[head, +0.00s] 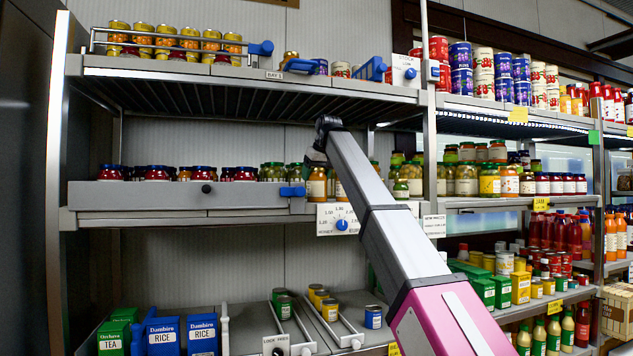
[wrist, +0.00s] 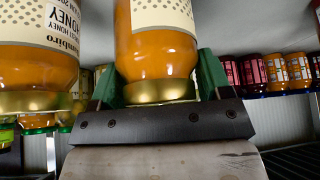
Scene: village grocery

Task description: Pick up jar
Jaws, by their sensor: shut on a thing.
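The wrist view appears upside down. My gripper (wrist: 157,80) is shut on a jar (wrist: 158,40) of amber contents, with its green fingers at both sides of the gold lid. The jar has a cream dotted label. In the head view, the jar between my fingers appears to be the amber one (head: 317,184) at the front of the middle shelf, below the end of my arm. I cannot tell whether its base touches the shelf. My fingers are not clear there.
A similar jar labelled honey (wrist: 38,50) stands close beside it, and jars with dark lids (wrist: 253,72) stand farther off. The upper shelf (head: 250,72) hangs above. A grey front rail (head: 130,195) with a blue end (head: 292,191) runs along the middle shelf to the left.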

